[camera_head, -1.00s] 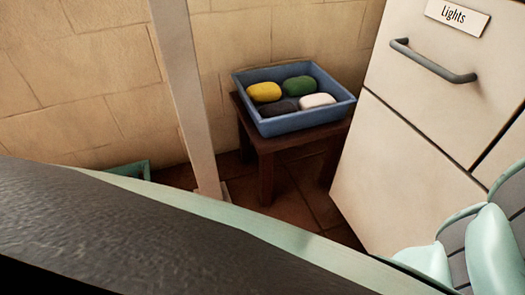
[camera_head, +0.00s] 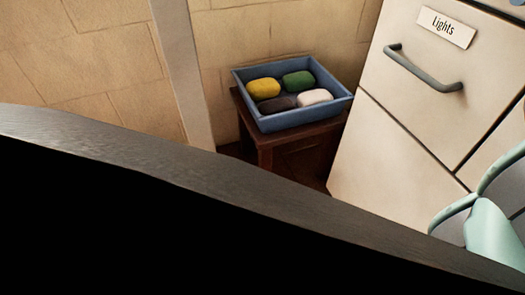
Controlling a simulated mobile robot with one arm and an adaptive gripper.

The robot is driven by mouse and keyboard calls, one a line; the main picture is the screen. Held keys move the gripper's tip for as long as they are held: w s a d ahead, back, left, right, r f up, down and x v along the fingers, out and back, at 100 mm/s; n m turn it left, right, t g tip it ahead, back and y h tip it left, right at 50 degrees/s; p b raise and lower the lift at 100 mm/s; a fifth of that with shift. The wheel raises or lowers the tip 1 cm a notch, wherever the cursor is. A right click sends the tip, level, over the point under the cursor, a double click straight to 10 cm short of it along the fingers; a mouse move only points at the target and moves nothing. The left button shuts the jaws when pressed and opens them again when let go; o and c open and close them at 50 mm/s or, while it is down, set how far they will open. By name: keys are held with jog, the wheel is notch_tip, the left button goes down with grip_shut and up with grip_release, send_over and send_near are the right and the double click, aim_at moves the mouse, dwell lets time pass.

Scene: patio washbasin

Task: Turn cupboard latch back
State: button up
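A cream cupboard (camera_head: 385,165) stands at the right, with a drawer front labelled "Lights" (camera_head: 447,27) and a grey bar handle (camera_head: 424,70). No latch can be made out on the part of the cupboard in view. A small blue-grey bit shows at the top right edge, too cut off to identify. My gripper is not recognisable in the view, so its place relative to the cupboard does not show.
A blue tray (camera_head: 300,121) with yellow, green, dark and white soaps stands on a brown stool (camera_head: 265,148) by a pale post (camera_head: 181,70). A dark curved surface (camera_head: 200,172) and black fill the lower part. Mint rounded parts (camera_head: 490,232) show lower right.

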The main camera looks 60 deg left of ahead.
dwell(0.3)
jog(key=o, duration=1.2)
jog(key=shift+v, duration=6)
